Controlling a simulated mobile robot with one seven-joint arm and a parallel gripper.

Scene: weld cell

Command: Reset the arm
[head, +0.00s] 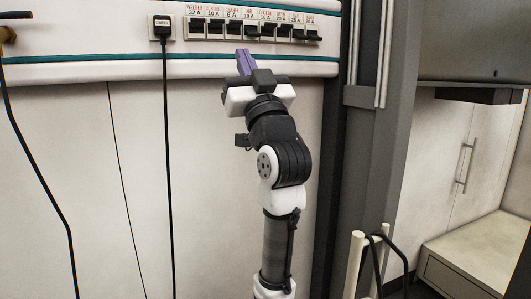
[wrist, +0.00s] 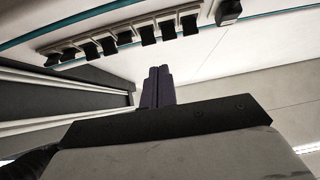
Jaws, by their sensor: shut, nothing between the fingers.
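My gripper (head: 244,63) has purple fingers, shut together with nothing between them. It points up in front of the white panel, below the middle-left part of a row of breakers (head: 232,28). A gap shows between the fingertips and the breakers in the head view. In the wrist view my gripper's fingers (wrist: 158,72) stand together in the middle, and the breaker row (wrist: 125,37) with its black levers crosses the top, apart from them. Labels sit above the breakers; most are too small to read surely. I cannot tell each lever's position surely.
A black plug (head: 162,27) with a hanging cable sits left of the breakers. Another dark cable (head: 38,150) hangs at the far left. A grey post (head: 372,150) stands to the right. White cabinet doors (head: 463,150) and a low bench (head: 475,255) are beyond it.

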